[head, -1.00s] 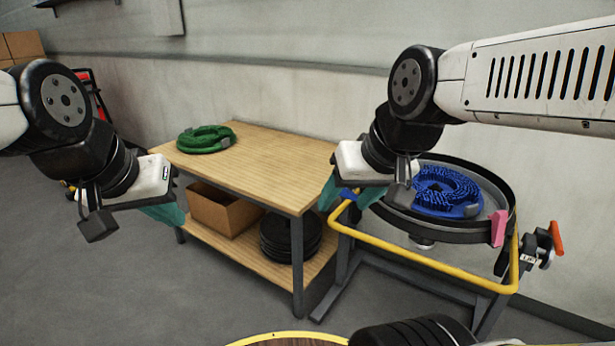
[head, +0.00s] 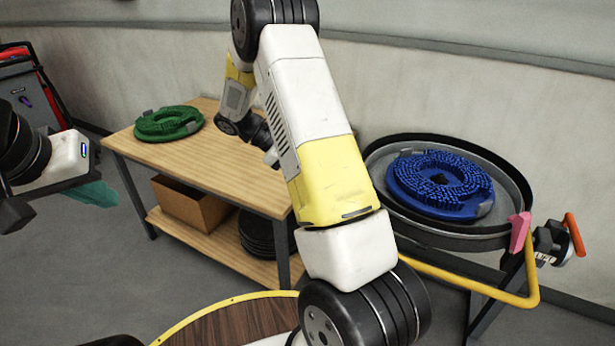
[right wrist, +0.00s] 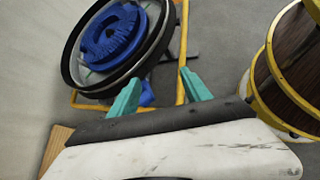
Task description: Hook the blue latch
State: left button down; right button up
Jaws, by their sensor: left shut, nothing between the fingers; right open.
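The blue latch (right wrist: 147,93) shows in the right wrist view as a small blue piece at the rim of the round tank (right wrist: 72,72). In the head view my right arm hides it. My right gripper (right wrist: 160,77) is open, its teal fingers apart; the latch appears between them, nearer the left finger. I cannot tell whether they touch it. The tank (head: 512,185) holds a blue brush disc (head: 440,184), also in the right wrist view (right wrist: 110,35). My left gripper (head: 97,193) is shut and empty at the head view's left, far from the tank.
A pink latch (head: 520,232) sits on the tank's right rim, near an orange-handled part (head: 574,234). A yellow rail (head: 470,284) runs below the tank. A wooden table (head: 200,152) with a green brush disc (head: 168,123) stands left. A yellow-rimmed wooden round (head: 235,325) is in front.

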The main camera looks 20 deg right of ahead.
jog(key=w+f+n+t+h, duration=0.1)
jog(key=w+f+n+h, duration=0.25)
jog(key=f, duration=0.25)
jog(key=w+f+n+h, duration=0.3)
jog(key=f+h, duration=0.2)
jog(key=f, duration=0.2)
jog(key=shift+t, duration=0.3)
jog(key=d, duration=0.2)
jog(key=s+d, duration=0.1)
jog(key=d, duration=0.4)
jog(key=shift+s+d, duration=0.25)
jog(key=shift+d, duration=0.1)
grip_shut()
